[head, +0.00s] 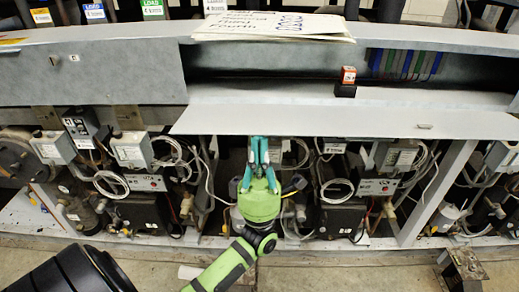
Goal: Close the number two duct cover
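The duct cover (340,122) is a long pale grey metal panel. It hangs folded down and outward in front of the open duct (270,88), with a small latch tab (424,126) near its right end. My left gripper (259,142), green with teal fingers, points up at the front edge of the cover, left of its middle. Its fingers are together with nothing seen between them. The tips are at or just under the edge; I cannot tell whether they touch it. My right gripper is not in view.
Closed grey panel (90,75) is at the left. A small orange-and-black box (346,82) and papers (275,26) sit on the rack. Coloured strips (405,64) show inside the duct. Compressors, hoses and electrical boxes (131,150) crowd below. A dark metal block (463,270) is at lower right.

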